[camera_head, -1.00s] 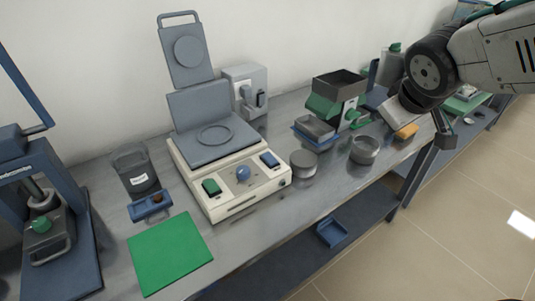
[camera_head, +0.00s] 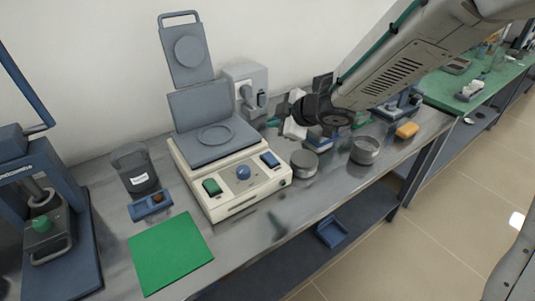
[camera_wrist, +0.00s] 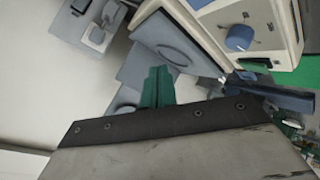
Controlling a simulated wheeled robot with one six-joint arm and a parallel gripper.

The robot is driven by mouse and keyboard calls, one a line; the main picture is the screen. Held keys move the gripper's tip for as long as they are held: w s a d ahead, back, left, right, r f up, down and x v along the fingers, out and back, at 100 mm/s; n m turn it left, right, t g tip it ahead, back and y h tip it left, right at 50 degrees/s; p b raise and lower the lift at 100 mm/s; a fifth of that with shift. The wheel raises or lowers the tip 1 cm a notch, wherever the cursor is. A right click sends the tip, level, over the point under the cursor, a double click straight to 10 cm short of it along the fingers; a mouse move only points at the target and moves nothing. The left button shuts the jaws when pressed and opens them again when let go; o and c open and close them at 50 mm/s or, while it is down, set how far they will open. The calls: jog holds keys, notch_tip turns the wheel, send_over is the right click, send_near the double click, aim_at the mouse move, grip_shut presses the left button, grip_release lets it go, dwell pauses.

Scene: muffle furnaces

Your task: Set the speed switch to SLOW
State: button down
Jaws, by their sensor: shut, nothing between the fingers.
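A cream machine (camera_head: 232,205) with a raised grey lid stands on the bench. Its front panel holds a green switch (camera_head: 212,187), a round blue knob (camera_head: 243,172) and a blue switch (camera_head: 269,159). I cannot read which one is the speed switch. My gripper (camera_head: 273,122) is shut and empty, its green fingertips pointing left, above and behind the panel's right end and apart from the switches. In the wrist view, the blue knob (camera_wrist: 240,38) shows at upper right, beyond the green fingertips (camera_wrist: 157,88).
A grey dispenser (camera_head: 246,82) stands behind the machine. Round metal tins (camera_head: 304,163) sit to its right, under my arm. A green mat (camera_head: 170,252) and a dark container (camera_head: 136,168) lie to the left. A blue press (camera_head: 40,220) stands at far left.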

aim_at(271, 156)
jog(key=shift+f, duration=0.1)
jog(key=shift+w+a+f, duration=0.1)
jog(key=shift+w+f, duration=0.05)
jog(key=shift+f, duration=1.25)
jog(key=shift+w+a+f, duration=0.1)
jog(key=shift+w+f, duration=0.1)
jog(key=shift+f, duration=1.25)
jog(key=shift+w+a+f, duration=0.1)
jog(key=shift+w+f, duration=0.05)
jog(key=shift+f, duration=1.25)
jog(key=shift+f, duration=0.1)
jog(key=shift+f, duration=0.3)
jog(key=shift+w+a+f, duration=0.1)
jog(key=shift+f, duration=0.25)
jog(key=shift+r, duration=0.1)
jog(key=shift+r, duration=0.7)
jog(key=shift+r, duration=0.1)
